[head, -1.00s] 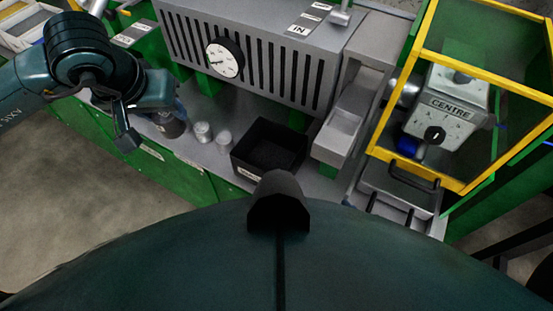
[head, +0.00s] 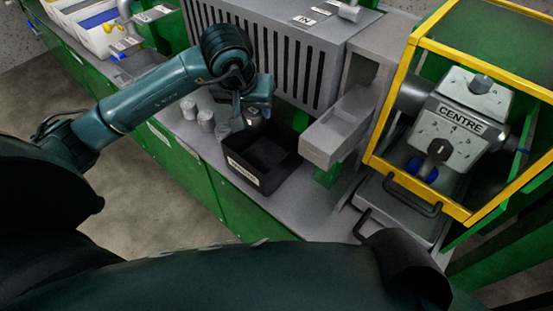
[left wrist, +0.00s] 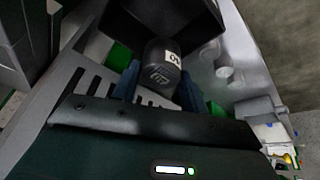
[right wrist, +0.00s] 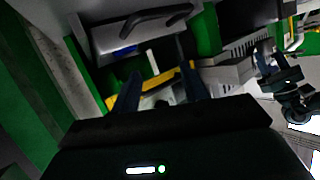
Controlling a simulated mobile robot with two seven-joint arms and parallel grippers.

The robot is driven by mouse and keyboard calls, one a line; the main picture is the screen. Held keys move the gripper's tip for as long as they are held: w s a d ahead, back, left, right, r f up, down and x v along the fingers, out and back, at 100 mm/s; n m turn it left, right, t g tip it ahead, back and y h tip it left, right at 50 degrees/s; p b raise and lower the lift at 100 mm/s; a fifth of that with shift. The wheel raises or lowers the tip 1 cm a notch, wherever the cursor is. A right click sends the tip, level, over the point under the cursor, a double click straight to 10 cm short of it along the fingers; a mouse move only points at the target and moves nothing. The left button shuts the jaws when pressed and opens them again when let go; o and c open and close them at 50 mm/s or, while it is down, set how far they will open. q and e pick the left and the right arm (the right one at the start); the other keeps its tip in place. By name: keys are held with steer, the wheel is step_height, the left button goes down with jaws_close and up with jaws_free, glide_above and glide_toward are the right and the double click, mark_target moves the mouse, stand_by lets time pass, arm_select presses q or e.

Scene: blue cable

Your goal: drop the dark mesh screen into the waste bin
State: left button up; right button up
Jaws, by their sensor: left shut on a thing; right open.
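My left gripper (head: 240,112) is over the back part of the black waste bin (head: 238,168), a box with a white label on its front. It is shut on a dark, rounded piece with a white label (left wrist: 163,62), which appears to be the dark mesh screen. The piece also shows below the gripper in the head view (head: 254,116). In the left wrist view the bin (left wrist: 196,22) lies just beyond the piece. My right gripper (right wrist: 161,88) is open and empty in the right wrist view, away from the bin.
Small grey cups (head: 205,119) stand left of the bin. A slotted grey housing (head: 290,60) rises behind it, and a grey chute (head: 337,130) is to its right. A yellow-framed guard (head: 392,95) encloses the CENTRE unit at the right.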

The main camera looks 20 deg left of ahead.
mark_target(253, 127)
arm_select(q)
step_height(253, 127, down, 4)
steer(key=shift+a+f+b, duration=0.1)
steer(key=shift+b, duration=1.05)
steer(key=shift+f+b, duration=0.45)
steer(key=shift+f, duration=0.35)
arm_select(e)
steer(key=shift+s+d+r+t, duration=0.2)
steer(key=shift+s+d+t, duration=0.15)
steer(key=shift+t, duration=0.25)
arm_select(q)
steer(key=o, duration=0.9)
steer(key=shift+o, duration=1.2)
arm_select(e)
steer(key=shift+f, duration=0.2)
